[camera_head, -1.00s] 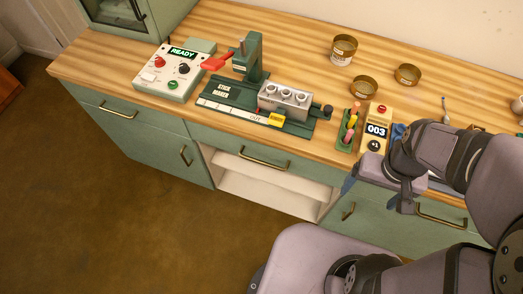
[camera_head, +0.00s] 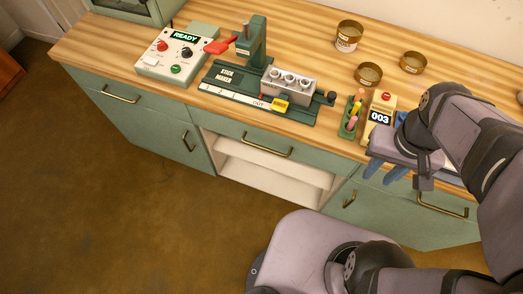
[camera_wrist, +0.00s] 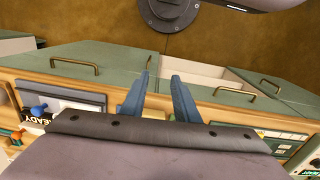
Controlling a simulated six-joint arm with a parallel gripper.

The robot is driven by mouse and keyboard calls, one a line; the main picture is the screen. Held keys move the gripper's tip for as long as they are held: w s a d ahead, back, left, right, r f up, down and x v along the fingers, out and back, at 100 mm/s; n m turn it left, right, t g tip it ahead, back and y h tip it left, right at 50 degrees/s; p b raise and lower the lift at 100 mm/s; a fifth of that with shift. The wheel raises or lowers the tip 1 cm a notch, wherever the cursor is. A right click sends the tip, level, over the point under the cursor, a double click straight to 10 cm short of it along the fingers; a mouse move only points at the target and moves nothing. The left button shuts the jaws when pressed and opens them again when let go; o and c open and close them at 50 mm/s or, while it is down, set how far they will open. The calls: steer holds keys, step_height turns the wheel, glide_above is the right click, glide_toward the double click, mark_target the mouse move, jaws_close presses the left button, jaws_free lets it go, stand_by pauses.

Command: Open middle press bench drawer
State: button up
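The middle press bench drawer (camera_head: 228,132) has a green front with a brass bar handle (camera_head: 267,148) and looks shut, its front flush above an open white shelf. In the wrist view, which is turned over, its handle (camera_wrist: 235,92) lies right of my fingers. My gripper (camera_head: 385,177) is at the bench's front edge, right of the drawer in the head view and apart from its handle. Its two blue fingers (camera_wrist: 160,98) are parted with nothing between them.
The open shelf (camera_head: 265,178) sits under the drawer. A right drawer handle (camera_head: 442,205) and a door handle (camera_head: 349,200) are near my gripper. The stick maker (camera_head: 260,90), a pencil holder (camera_head: 350,118) and a counter box (camera_head: 380,115) stand on the bench. The floor in front is clear.

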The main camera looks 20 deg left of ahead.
steer(key=w+a+f+n+t+h+b, duration=0.3)
steer(key=a+n+b, duration=0.3)
steer(key=b, duration=0.2)
steer(key=w+a+f+n+t+h+b, duration=0.2)
steer(key=a+f+n+t+h+b, duration=0.15)
steer(key=a+n+b, duration=0.35)
steer(key=s+a+r+n+t+y+b, duration=0.25)
steer(key=a+t+b, duration=0.25)
steer(key=a, duration=0.3)
steer(key=s+a+r+n+t+y+b, duration=0.25)
steer(key=s+a+t+y+b, duration=0.2)
steer(key=a, duration=0.45)
step_height(320, 180, down, 20)
steer(key=w+f, duration=0.1)
steer(key=w, duration=0.6)
steer(key=shift+w+f, duration=0.25)
steer(key=shift+f, duration=0.15)
jaws_close()
